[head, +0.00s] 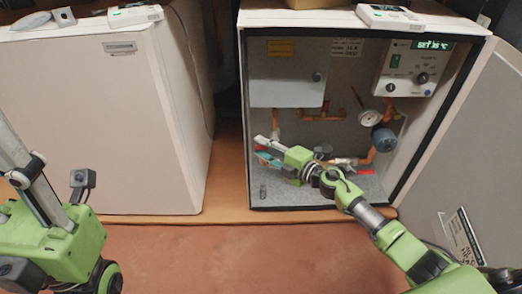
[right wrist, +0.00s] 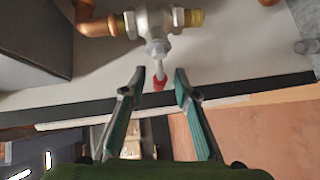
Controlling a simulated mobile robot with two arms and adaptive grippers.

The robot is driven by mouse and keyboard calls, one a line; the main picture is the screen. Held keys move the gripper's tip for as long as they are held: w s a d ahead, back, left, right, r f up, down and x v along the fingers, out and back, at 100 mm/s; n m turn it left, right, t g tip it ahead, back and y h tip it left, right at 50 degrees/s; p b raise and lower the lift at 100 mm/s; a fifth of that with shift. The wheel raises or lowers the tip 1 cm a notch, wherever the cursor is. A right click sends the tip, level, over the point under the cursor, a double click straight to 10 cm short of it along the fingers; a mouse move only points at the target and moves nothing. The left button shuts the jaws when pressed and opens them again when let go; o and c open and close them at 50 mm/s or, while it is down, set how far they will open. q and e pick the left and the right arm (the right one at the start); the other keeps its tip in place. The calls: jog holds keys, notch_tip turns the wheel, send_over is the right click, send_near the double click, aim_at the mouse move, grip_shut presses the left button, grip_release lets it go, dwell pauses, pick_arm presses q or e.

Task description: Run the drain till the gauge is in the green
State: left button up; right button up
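The open cabinet (head: 300,203) holds copper pipework and a round white gauge (head: 370,118) at the right; its needle and any green band are too small to read. In the right wrist view, a silver valve (right wrist: 153,22) sits on a copper pipe, with a brass outlet (right wrist: 195,17) and a red-tipped lever (right wrist: 159,82). My right gripper (right wrist: 157,72) is open, with its teal-lined fingers on either side of the lever tip and apart from it. In the head view, my right gripper (head: 264,148) is low at the cabinet's left, hiding most of this valve. My left gripper's fingers are out of view.
A second, closed cabinet (head: 100,120) stands to the left. The open door (head: 470,150) is at the right. A control panel (head: 412,70) with a lit display is at upper right. Another red handle (head: 366,171) is low at the right. A small clear cylinder (head: 263,190) stands on the cabinet floor.

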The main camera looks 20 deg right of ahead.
jog(key=shift+w+a, duration=0.25)
jog(key=shift+w, duration=0.1)
jog(key=shift+c, duration=0.3)
grip_shut()
